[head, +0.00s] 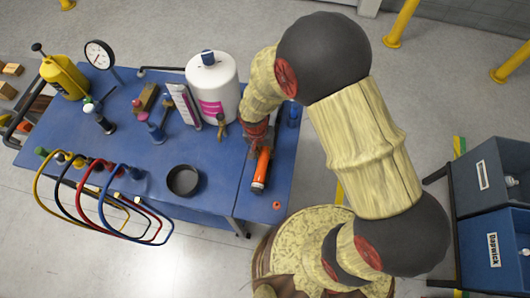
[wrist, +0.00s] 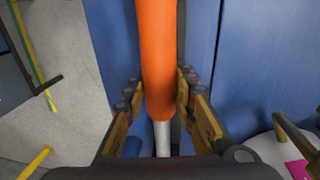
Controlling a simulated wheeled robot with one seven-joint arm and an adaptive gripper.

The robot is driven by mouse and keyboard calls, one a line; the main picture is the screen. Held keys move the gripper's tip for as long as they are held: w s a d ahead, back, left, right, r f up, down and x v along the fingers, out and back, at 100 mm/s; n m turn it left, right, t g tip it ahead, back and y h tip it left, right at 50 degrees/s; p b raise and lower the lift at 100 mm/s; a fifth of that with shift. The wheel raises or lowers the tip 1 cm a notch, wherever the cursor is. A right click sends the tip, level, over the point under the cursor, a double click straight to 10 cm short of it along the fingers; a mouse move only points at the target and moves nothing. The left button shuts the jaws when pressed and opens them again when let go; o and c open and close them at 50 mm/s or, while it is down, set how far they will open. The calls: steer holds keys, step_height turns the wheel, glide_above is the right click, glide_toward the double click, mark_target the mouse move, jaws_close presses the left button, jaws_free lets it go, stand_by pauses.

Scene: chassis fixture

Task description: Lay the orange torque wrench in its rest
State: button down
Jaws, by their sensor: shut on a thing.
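My gripper hides the wrench's other end in the head view. I cannot make out the rest, nor tell whether the wrench touches the table.
A white bottle (head: 212,85) with a pink label stands close left of my gripper. A dark round dish (head: 183,180) and coloured cable loops (head: 100,205) are at the table's front. A small blue cylinder (head: 293,115) stands right of my gripper. Blue bins (head: 490,205) are at the right.

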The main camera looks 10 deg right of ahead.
steer(key=shift+r, duration=0.1)
steer(key=c, duration=1.8)
jaws_free()
steer(key=o, duration=0.4)
steer(key=shift+r+p, duration=2.7)
steer(key=shift+r, duration=1.8)
steer(key=shift+f, duration=0.1)
